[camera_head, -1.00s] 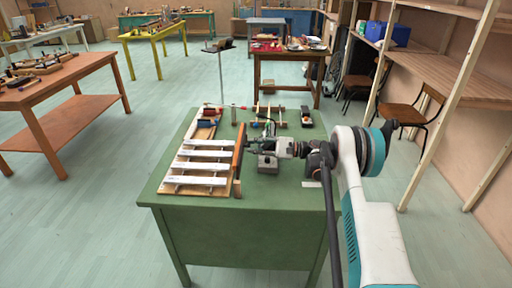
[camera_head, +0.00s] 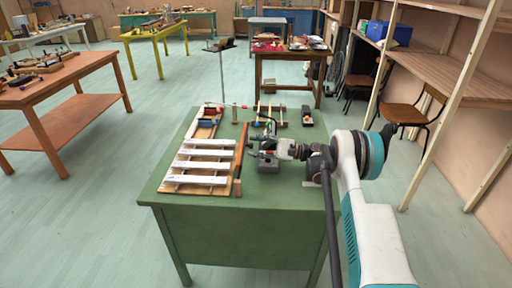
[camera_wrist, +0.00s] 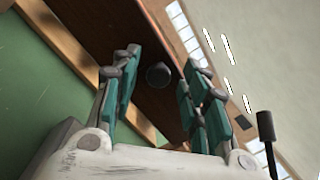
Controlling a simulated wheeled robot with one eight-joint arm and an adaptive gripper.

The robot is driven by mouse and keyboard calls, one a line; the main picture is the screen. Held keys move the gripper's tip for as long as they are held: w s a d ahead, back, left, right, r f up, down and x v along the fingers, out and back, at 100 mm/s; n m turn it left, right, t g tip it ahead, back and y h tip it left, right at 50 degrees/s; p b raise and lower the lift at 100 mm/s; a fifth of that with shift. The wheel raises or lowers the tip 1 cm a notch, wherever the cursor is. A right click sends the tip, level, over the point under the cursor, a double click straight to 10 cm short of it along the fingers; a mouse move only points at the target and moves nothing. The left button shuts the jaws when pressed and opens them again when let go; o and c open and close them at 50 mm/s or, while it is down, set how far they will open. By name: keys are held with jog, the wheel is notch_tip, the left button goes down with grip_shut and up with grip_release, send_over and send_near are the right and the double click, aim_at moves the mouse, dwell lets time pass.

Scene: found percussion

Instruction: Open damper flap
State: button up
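A long brown wooden flap (camera_head: 239,155) stands along the right side of the white bars on the green table. In the wrist view the brown flap (camera_wrist: 150,25) shows as a broad board with a dark round knob (camera_wrist: 158,75). My gripper (camera_wrist: 161,62) has its two fingers apart, one on each side of the knob, with visible gaps. In the head view my gripper (camera_head: 252,143) is just right of the flap, and its fingertips are too small there to judge contact. The flap's far face and hinge are hidden.
White bars (camera_head: 205,155) on a wooden base lie left of the flap. Sticks and small items lie at the back of the green table (camera_head: 290,195). The front right tabletop is clear.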

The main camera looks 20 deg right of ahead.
jog(key=v, duration=1.2)
